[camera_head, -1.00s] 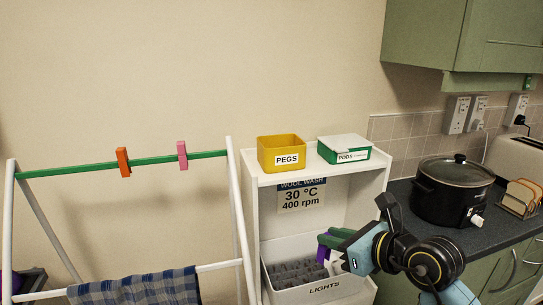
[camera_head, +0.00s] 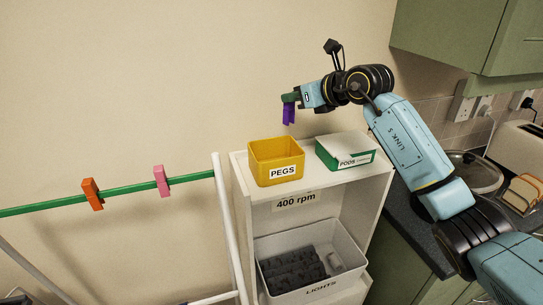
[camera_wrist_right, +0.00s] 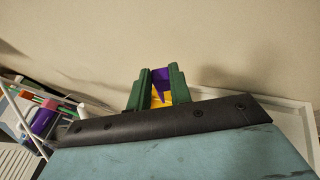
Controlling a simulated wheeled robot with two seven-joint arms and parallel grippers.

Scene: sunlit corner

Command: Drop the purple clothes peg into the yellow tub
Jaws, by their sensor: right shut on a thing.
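The purple clothes peg (camera_head: 289,112) hangs from my right gripper (camera_head: 291,98), which is shut on it. The peg is in the air above and slightly to the right of the yellow tub (camera_head: 277,153) in the head view. The tub is labelled PEGS and stands on top of the white shelf unit. In the right wrist view the peg (camera_wrist_right: 161,80) shows between the green fingers of my right gripper (camera_wrist_right: 158,85), with a bit of yellow tub (camera_wrist_right: 157,99) beyond it. My left gripper is not in view.
A green and white PODS box (camera_head: 345,150) stands beside the tub on the white shelf unit (camera_head: 315,181). A LIGHTS bin (camera_head: 325,285) sits below. An orange peg (camera_head: 92,194) and a pink peg (camera_head: 161,181) are on the green rail (camera_head: 130,188) at left.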

